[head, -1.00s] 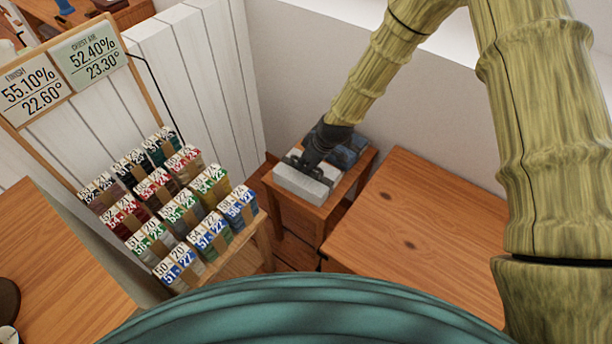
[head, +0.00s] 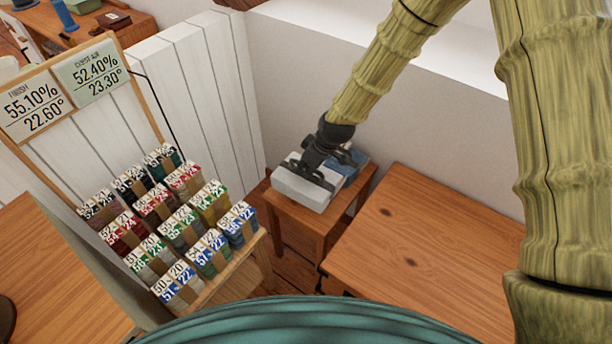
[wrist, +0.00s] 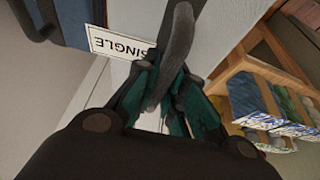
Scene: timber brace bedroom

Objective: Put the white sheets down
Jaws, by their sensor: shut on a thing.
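The white sheets (head: 300,190) are a pale, block-like bundle at the small wooden stand (head: 310,217) by the wall. My gripper (head: 320,172) is over the bundle and shut on it. In the wrist view, the teal-padded fingers (wrist: 165,85) close around a grey strap on the white sheets (wrist: 130,18), beside a label reading "SINGLE". The fingertips are partly hidden behind the strap. I cannot tell whether the bundle touches the stand or hangs just above it.
A blue bundle (head: 352,165) sits right behind the white one on the stand. A wooden cabinet top (head: 420,250) to the right is clear. A rack of numbered, coloured bundles (head: 165,225) stands left, with a sign board (head: 65,88) above. A white panelled surface (head: 190,90) stands behind.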

